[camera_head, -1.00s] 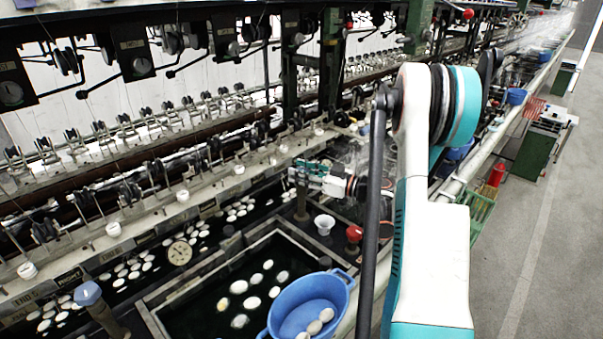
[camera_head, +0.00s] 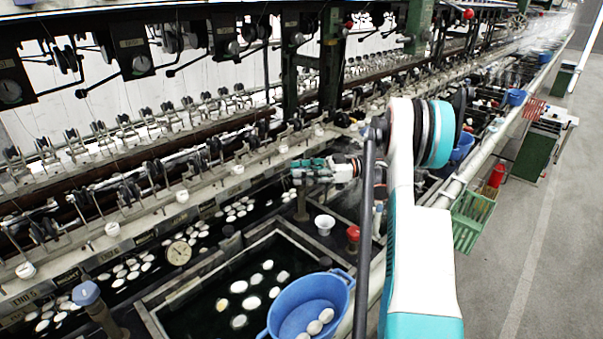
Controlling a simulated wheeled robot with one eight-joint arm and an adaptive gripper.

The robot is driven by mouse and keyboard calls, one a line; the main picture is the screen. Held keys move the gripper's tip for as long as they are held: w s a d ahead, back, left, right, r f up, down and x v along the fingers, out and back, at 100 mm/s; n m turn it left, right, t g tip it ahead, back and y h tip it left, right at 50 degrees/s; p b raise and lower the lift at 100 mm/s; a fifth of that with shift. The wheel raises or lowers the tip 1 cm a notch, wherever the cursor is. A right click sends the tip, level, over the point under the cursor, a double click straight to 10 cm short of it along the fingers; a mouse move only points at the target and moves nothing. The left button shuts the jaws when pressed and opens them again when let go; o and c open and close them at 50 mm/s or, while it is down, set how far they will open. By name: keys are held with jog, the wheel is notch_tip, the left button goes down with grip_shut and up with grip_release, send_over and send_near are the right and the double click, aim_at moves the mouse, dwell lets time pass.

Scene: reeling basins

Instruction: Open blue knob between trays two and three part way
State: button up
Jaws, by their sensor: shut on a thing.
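My gripper (camera_head: 299,172) is at mid-frame, reaching left from my arm. Its teal and dark fingers are closed at the top of a dark valve post (camera_head: 302,208), on the knob there. The fingers hide that knob, so its colour and angle cannot be seen. Another blue knob (camera_head: 86,293) stands uncovered on a post at the lower left. The near dark tray (camera_head: 160,322), with white cocoons in black water, lies between the two posts.
A blue basin (camera_head: 345,301) with cocoons sits at the near tray's right edge. Reeling machinery lines the left and back.

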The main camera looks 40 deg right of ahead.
jog(key=shift+g, duration=0.3)
jog(key=o, duration=1.1)
jog(key=shift+v, duration=3.75)
jog(key=shift+f, duration=0.1)
